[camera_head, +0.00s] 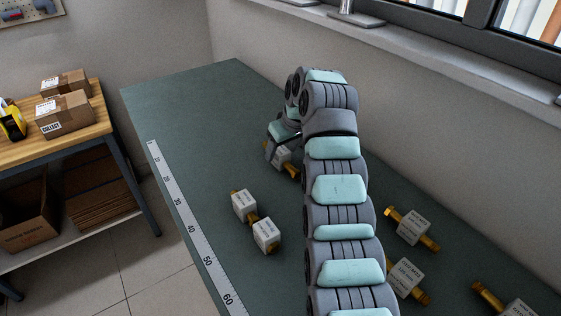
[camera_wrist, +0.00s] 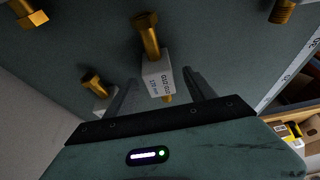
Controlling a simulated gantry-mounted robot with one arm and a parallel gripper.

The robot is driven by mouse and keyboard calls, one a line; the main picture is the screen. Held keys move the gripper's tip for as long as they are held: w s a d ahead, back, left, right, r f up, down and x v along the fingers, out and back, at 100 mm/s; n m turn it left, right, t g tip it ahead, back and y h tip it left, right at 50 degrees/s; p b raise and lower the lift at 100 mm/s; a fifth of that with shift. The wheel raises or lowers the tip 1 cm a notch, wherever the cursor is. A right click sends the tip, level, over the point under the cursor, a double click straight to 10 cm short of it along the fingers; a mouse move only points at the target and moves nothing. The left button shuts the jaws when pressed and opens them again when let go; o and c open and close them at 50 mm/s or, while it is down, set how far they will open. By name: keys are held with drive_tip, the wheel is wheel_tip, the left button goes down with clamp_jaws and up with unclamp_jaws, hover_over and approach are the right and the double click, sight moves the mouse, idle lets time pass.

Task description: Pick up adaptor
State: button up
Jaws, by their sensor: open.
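Several brass adaptors with white labels lie on the green table (camera_head: 200,110). In the wrist view, one labelled adaptor (camera_wrist: 157,72) lies between the two fingers of my gripper (camera_wrist: 160,77), with its brass end reaching past the fingertips. The fingers stand apart, with a visible gap on each side of its label. In the head view, my gripper (camera_head: 268,147) is low at the table's far part, beside an adaptor (camera_head: 283,157) partly hidden by my arm. Whether the fingers surround its full depth cannot be told.
Two adaptors (camera_head: 244,206) (camera_head: 266,236) lie left of my arm and others (camera_head: 411,227) (camera_head: 405,279) to its right. Another adaptor (camera_wrist: 97,92) is just outside the left finger. A ruler strip (camera_head: 190,222) runs along the left edge. The table's far left is clear.

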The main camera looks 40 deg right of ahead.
drive_tip(key=x, duration=0.2)
drive_tip(key=shift+w+f+b, duration=0.1)
drive_tip(key=shift+f+b, duration=0.15)
drive_tip(key=shift+b, duration=0.05)
drive_tip(key=shift+c, duration=0.5)
clamp_jaws()
